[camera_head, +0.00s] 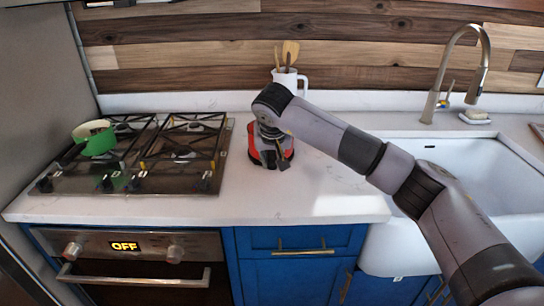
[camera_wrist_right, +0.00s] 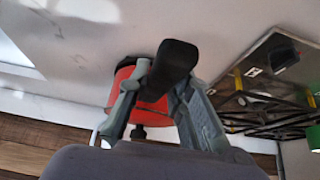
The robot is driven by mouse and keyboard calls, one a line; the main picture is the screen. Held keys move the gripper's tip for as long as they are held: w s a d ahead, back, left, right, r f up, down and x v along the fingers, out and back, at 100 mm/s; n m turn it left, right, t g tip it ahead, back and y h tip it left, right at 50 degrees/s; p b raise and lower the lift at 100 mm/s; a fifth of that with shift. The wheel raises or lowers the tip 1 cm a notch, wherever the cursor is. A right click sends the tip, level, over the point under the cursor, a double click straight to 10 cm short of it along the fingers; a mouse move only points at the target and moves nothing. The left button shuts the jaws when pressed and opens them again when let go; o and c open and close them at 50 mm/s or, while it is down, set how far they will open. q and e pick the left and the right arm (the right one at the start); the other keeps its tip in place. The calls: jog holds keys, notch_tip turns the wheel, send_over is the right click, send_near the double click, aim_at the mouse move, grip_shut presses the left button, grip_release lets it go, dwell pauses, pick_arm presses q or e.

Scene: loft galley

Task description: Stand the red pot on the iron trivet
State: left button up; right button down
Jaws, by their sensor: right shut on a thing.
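The red pot (camera_head: 253,151) is on or just above the white counter, right of the hob, partly hidden by my right gripper (camera_head: 271,146). In the right wrist view the red pot (camera_wrist_right: 122,80) shows behind the fingers, with a thick black handle (camera_wrist_right: 178,62) between them. My right gripper (camera_wrist_right: 163,82) is shut on that handle. A dark edge shows under the pot in the head view; I cannot tell whether it is the iron trivet or the pot's own base, or whether there is a gap. My left gripper is not in view.
A gas hob (camera_head: 150,180) with a green pan (camera_head: 97,142) is at left. A white jug (camera_head: 303,80) with wooden utensils stands behind my gripper. A white sink (camera_head: 465,165) with a tall tap (camera_head: 484,60) is at right. The counter in front of the pot is clear.

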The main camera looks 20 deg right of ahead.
jog(key=shift+s+f+b, duration=0.25)
jog(key=shift+f+b, duration=0.4)
jog(key=shift+f, duration=0.55)
dwell(0.5)
jog(key=c, duration=1.8)
grip_release()
jog(key=shift+c, duration=0.2)
jog(key=shift+o, duration=1.3)
jog(key=shift+w+d+f, duration=0.1)
jog(key=shift+w+f, duration=0.05)
jog(key=shift+w, duration=0.2)
jog(key=shift+o, duration=1.1)
jog(key=shift+s+r, duration=0.15)
jog(key=shift+r, duration=0.1)
